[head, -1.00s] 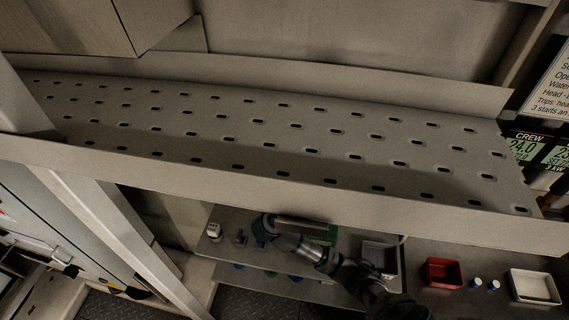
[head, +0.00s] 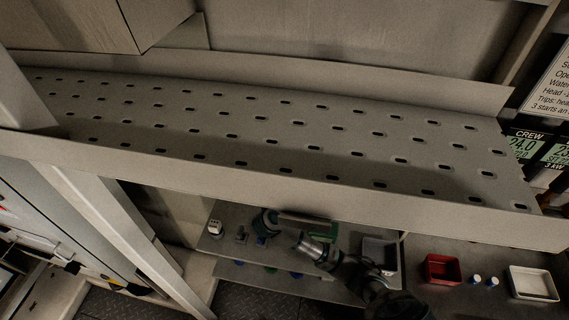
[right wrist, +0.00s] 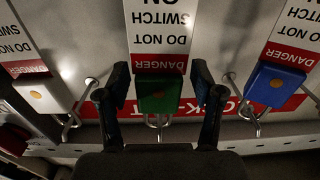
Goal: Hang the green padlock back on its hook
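The green padlock (right wrist: 160,94) is in the middle of the right wrist view, with a red-and-white danger tag (right wrist: 160,35) against it. Its metal shackle points down in the picture, by metal hook wire; I cannot tell whether it is on the hook. My right gripper (right wrist: 161,82) is open, one dark finger on each side of the green padlock, with a gap on both sides. In the head view my right arm reaches under the perforated shelf, and its gripper (head: 268,224) is small and partly hidden. My left gripper is not in view.
A blue padlock (right wrist: 273,84) hangs to the right and a white padlock (right wrist: 44,95) to the left, both close to my fingers. The wide perforated shelf (head: 265,130) overhangs my right arm. A red bin (head: 442,270) and a white tray (head: 533,284) stand at the right.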

